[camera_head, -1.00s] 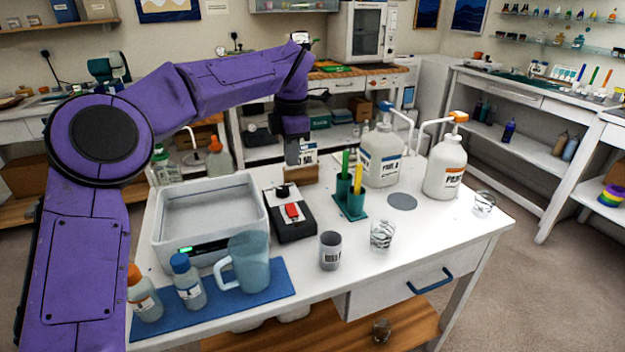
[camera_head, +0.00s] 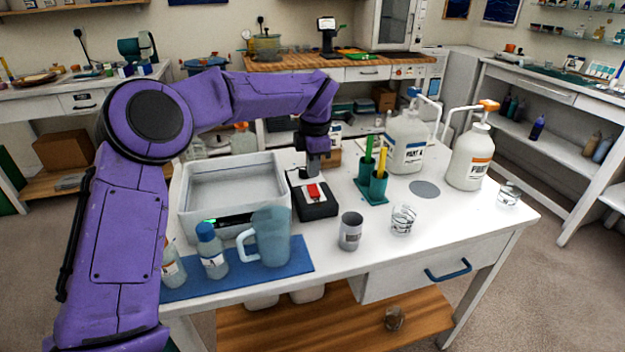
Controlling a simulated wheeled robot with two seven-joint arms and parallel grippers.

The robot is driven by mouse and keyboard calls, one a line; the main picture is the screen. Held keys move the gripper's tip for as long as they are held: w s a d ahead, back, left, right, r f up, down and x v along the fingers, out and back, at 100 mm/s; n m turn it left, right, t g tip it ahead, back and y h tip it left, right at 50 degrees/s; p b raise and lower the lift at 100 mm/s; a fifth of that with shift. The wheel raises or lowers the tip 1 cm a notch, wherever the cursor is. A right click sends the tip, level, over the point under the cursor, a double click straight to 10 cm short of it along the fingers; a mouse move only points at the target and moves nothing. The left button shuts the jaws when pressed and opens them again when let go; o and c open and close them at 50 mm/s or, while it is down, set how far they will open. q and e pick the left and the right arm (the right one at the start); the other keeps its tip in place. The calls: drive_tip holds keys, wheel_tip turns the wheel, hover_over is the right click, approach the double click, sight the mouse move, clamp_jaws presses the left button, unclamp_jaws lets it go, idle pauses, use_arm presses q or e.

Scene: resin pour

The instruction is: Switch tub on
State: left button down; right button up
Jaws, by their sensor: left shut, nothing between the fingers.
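The tub (camera_head: 188,205) is a pale grey rectangular basin at the left of the white table, with a small lit green display on its front. To its right is a black box (camera_head: 318,210) with a red rocker switch (camera_head: 314,191) on top. My left gripper (camera_head: 313,174) is shut and empty. It points down over the back part of the black box, just behind the red switch, and hides the box's knob. I cannot tell whether its fingertips touch the box. My right gripper is not in view.
A blue mat (camera_head: 290,283) holds a blue jug (camera_head: 272,238) and two bottles in front of the tub. A green holder (camera_head: 372,190) with pens stands right of the box. A grey cup (camera_head: 350,232), a glass (camera_head: 403,220) and two pump bottles stand further right.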

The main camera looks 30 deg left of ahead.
sight(314, 191)
use_arm(q)
drive_tip(key=f, duration=0.3)
drive_tip(key=shift+w+a+f, duration=0.2)
drive_tip(key=shift+w+f, duration=0.15)
drive_tip(key=shift+f, duration=0.05)
drive_tip(key=g+h+p, duration=0.1)
drive_tip(key=p, duration=0.4)
drive_tip(key=shift+a+r+p, duration=0.15)
drive_tip(key=shift+p, duration=0.15)
drive_tip(key=shift+f+b, duration=0.45)
drive_tip(key=shift+f, duration=0.25)
drive_tip(key=shift+s, duration=0.1)
drive_tip(key=shift+s+d+f, duration=0.1)
drive_tip(key=shift+s+d, duration=0.1)
drive_tip(key=shift+d, duration=0.15)
drive_tip(key=shift+s+d+r, duration=0.2)
drive_tip(key=shift+s+d, duration=0.1)
drive_tip(key=shift+d, duration=0.1)
